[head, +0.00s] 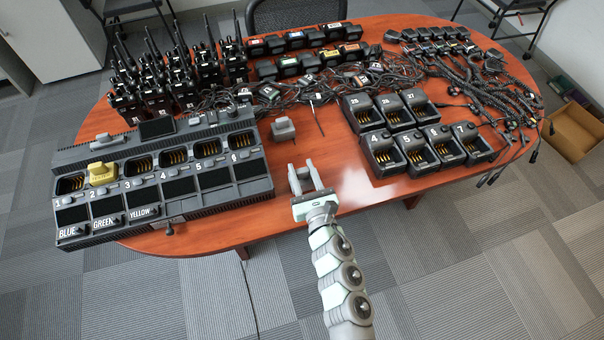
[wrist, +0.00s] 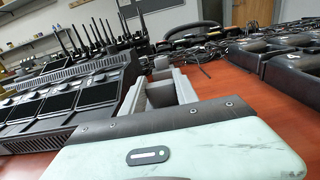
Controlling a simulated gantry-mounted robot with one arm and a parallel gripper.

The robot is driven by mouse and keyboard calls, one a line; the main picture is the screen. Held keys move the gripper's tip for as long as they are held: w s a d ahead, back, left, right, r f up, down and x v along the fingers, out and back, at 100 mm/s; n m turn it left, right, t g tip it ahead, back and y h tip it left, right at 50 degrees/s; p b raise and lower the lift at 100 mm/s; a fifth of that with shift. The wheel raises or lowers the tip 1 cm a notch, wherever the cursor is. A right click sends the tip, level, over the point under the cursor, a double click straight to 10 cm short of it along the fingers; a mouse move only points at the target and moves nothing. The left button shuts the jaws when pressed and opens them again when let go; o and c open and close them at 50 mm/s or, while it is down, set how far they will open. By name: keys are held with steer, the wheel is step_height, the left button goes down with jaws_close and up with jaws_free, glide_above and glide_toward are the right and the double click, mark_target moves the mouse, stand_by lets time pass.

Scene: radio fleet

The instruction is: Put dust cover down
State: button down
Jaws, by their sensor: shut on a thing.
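My gripper (head: 302,165) is low over the front middle of the table, right of the charger. Its two grey fingers point away from me and stand a little apart. The fingers are shut on a grey piece, taken as the dust cover (wrist: 161,94), which shows between them in the wrist view. Its outline is partly hidden by the fingers. Another small grey block (head: 283,129) with a raised top is on the table just beyond the fingertips. A yellow cover (head: 102,173) sits in bay 2 of the multi-bay charger (head: 220,196).
Several single chargers (head: 425,152) stand to the right. Radios (head: 155,90) with tall antennas, loose cables (head: 300,92) and batteries (head: 290,42) fill the back. The red table (head: 350,185) is bare around the gripper. A cardboard box (head: 575,130) is on the floor at right.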

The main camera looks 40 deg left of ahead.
steer(key=shift+f, duration=0.6)
steer(key=shift+f+b, duration=0.2)
steer(key=shift+b, duration=0.1)
steer(key=c, duration=0.9)
jaws_free()
steer(key=shift+r, duration=0.1)
steer(key=shift+r+p, duration=0.15)
steer(key=shift+p, duration=0.15)
steer(key=shift+s+d, duration=0.1)
steer(key=shift+d, duration=0.15)
steer(key=p+v, duration=0.1)
steer(key=v, duration=1)
steer(key=shift+s+d+p, duration=0.1)
steer(key=shift+d+p, duration=0.1)
steer(key=shift+p, duration=0.15)
